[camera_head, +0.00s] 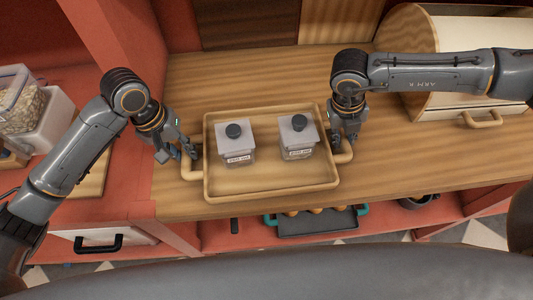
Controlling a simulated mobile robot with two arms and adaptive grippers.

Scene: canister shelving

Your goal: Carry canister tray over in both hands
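A wooden tray (271,193) with a raised rim and a looped handle at each end lies on or just above the wooden counter; I cannot tell which. Two clear square canisters with dark round knobs, a left one (237,154) and a right one (297,148), stand upright inside it. My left gripper (181,151) is at the tray's left handle (172,183). My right gripper (345,141) is at the right handle (345,157). The fingers partly cover both handles, and I cannot tell whether they are shut on them.
A bread box (459,103) with a wooden handle stands at the right back. Clear food containers (18,102) are at the far left. Below the counter's front edge, a dark baking tray (312,223) with teal handles sits on a red shelf. Counter behind the tray is clear.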

